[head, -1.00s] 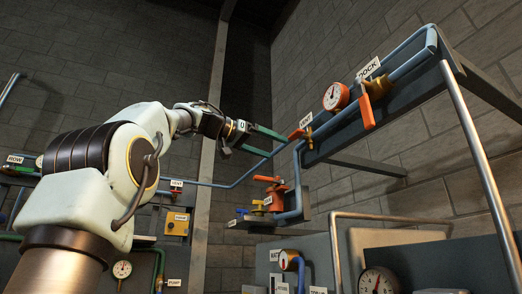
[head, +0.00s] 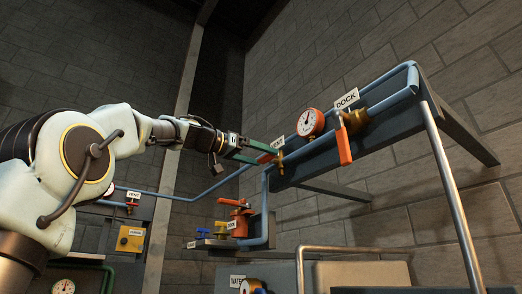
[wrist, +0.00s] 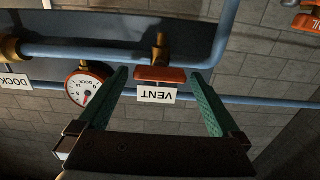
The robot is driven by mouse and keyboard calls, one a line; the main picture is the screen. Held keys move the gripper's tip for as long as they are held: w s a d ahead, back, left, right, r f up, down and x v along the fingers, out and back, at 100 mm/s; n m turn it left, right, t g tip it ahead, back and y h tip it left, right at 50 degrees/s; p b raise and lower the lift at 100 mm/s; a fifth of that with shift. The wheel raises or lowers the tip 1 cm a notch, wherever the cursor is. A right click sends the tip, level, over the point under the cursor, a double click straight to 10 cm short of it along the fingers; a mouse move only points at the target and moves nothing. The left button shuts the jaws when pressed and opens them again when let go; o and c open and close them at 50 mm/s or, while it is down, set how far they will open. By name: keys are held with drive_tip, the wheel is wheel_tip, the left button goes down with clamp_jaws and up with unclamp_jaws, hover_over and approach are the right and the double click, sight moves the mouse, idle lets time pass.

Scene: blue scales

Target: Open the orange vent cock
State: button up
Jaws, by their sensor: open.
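The orange vent cock handle (head: 266,157) sits on a small brass body (head: 279,161) on the blue pipe, by a white VENT label (head: 278,143). In the wrist view the orange handle (wrist: 160,75) lies between my two green fingers, roughly parallel to the pipe in the picture, with the VENT label (wrist: 157,95) upside down in front of it. My gripper (head: 256,151) is open; it also shows in the wrist view (wrist: 160,72). There is a gap between each finger and the handle's ends. In the head view the fingers partly hide the handle.
A DOCK valve with a hanging orange handle (head: 344,149) and a red-rimmed gauge (head: 311,122) stand to the right on the same pipe; the gauge (wrist: 87,88) is close beside one finger in the wrist view. Below is an orange valve (head: 240,218). Another VENT label (head: 134,196) is at lower left.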

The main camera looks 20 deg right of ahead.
drive_tip(key=shift+d, duration=0.25)
drive_tip(key=c, duration=1.2)
